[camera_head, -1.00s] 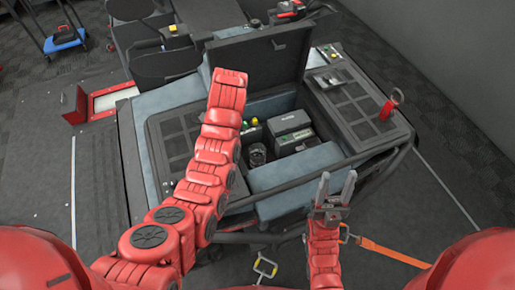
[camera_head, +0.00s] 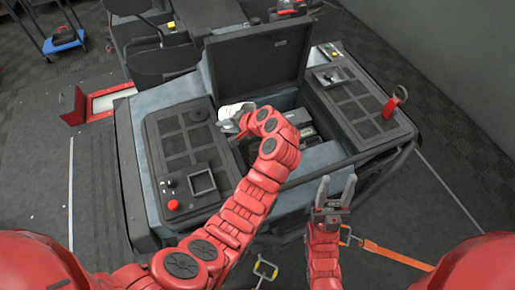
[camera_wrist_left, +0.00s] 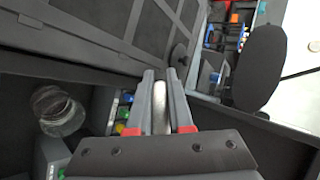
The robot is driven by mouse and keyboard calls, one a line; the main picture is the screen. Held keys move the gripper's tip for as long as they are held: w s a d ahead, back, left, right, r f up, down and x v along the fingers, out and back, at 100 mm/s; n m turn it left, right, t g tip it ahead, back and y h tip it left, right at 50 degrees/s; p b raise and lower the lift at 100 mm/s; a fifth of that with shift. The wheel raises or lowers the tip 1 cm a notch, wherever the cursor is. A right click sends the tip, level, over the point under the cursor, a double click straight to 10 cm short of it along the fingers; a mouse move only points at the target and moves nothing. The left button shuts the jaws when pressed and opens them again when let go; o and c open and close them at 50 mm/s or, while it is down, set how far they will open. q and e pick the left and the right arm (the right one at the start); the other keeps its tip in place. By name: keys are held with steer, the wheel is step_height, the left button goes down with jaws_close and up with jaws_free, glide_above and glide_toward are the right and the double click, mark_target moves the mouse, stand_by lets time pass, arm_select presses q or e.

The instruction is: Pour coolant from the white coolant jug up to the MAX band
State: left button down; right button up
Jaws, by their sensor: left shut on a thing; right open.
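The white coolant jug (camera_head: 236,110) shows above the left part of the open engine bay, partly covered by my left gripper. My left gripper (camera_head: 243,124) is shut on it. In the left wrist view a narrow white part of the jug (camera_wrist_left: 160,107) sits between the two fingers (camera_wrist_left: 161,100). The jug's tilt and its mouth cannot be told. A clear round container (camera_wrist_left: 58,110), likely the coolant reservoir, stands left of the fingers in that view; its MAX band is not readable. My arm hides it in the head view. My right gripper (camera_head: 335,192) is open and empty at the vehicle's near edge.
The raised black lid (camera_head: 258,65) stands behind the bay. A panel with a red button (camera_head: 173,205) lies left of the bay, another with a red lever (camera_head: 398,95) right. An orange strap (camera_head: 385,253) lies on the floor at front right.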

arm_select(q)
steer(key=f+t+y+b, duration=0.1)
steer(key=y+b, duration=0.1)
steer(key=b, duration=0.2)
steer(key=shift+r+t+p, duration=0.25)
steer(key=shift+t+p, duration=0.05)
steer(key=shift+y, duration=0.3)
steer(key=shift+b, duration=0.35)
steer(key=shift+f+t+y+b, duration=0.2)
steer(key=shift+t+y+b, duration=0.1)
steer(key=shift+b, duration=0.25)
steer(key=shift+s+d+f+y+b, duration=0.1)
steer(key=shift+d+f+y+b, duration=0.15)
steer(key=shift+b, duration=0.4)
steer(key=shift+s+d+f+y+b, duration=0.15)
steer(key=shift+f+b, duration=0.2)
steer(key=shift+b, duration=0.25)
steer(key=shift+a+r+t, duration=0.1)
steer(key=shift+t, duration=0.2)
steer(key=shift+w+a, duration=0.1)
steer(key=shift+a, duration=0.05)
